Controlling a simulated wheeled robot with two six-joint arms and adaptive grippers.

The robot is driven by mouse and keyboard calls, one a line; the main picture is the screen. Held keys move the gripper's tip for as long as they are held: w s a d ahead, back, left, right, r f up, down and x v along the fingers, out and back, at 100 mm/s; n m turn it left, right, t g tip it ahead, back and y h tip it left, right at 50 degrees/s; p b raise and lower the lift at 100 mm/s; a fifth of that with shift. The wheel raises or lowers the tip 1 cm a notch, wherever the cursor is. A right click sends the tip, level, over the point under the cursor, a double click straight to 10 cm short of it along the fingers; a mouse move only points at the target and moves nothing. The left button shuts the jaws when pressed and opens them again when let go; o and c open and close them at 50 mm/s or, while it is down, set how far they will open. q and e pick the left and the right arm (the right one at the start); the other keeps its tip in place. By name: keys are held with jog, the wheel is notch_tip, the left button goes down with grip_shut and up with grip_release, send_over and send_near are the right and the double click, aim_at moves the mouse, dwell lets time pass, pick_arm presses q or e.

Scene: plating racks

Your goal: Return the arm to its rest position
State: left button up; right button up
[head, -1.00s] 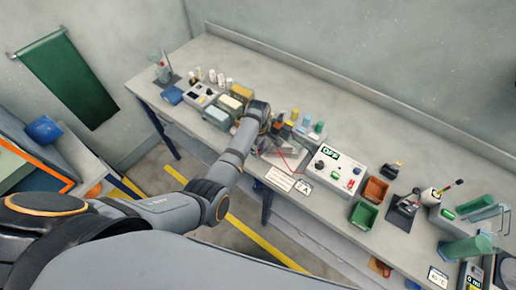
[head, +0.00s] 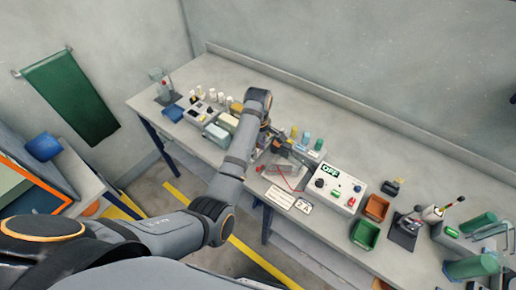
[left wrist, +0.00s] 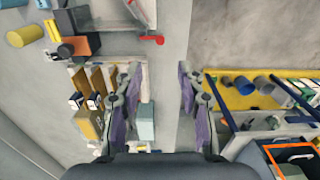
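My left arm (head: 232,165) reaches from the lower left across to the bench, bent at the elbow, with its wrist raised above the bench. My left gripper (head: 272,135) hangs below the wrist, partly hidden by the arm in the head view. In the left wrist view its two fingers (left wrist: 160,97) are spread apart. The gap between them is empty, with the bench edge and floor seen below. My right gripper does not show.
The bench (head: 300,110) carries a grey box marked OFF (head: 335,188), a green bin (head: 364,234), an orange bin (head: 376,208) and small bottles (head: 305,138). A green cloth (head: 70,95) hangs on the left wall. The bench's back strip is clear.

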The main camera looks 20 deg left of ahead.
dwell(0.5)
pick_arm(q)
jog(key=s+a+f+m, duration=0.3)
jog(key=s+a+f, duration=0.1)
jog(key=s+a, duration=0.15)
jog(key=s+a+r+m+t, duration=0.2)
jog(key=s+m, duration=0.4)
jog(key=s, duration=0.3)
jog(key=s+a+r+m+t, duration=0.1)
jog(key=s+a+m, duration=0.1)
jog(key=s+m, duration=0.5)
jog(key=s+a+f+b, duration=0.1)
jog(key=f+b, duration=0.2)
jog(key=f, duration=0.8)
jog(key=s+a+f+n+y+b, duration=0.1)
jog(key=s+f+b, duration=0.1)
jog(key=f, duration=0.9)
jog(key=s+a+f+b, duration=0.1)
jog(key=f+b, duration=0.2)
jog(key=f, duration=0.9)
jog(key=s+a+f+g+b, duration=0.1)
jog(key=s+f+b, duration=0.4)
jog(key=s+f, duration=1.3)
notch_tip(320, 180, down, 3)
jog(key=shift+s+f+g, duration=0.2)
jog(key=shift+s+g, duration=0.1)
jog(key=shift+g, duration=0.1)
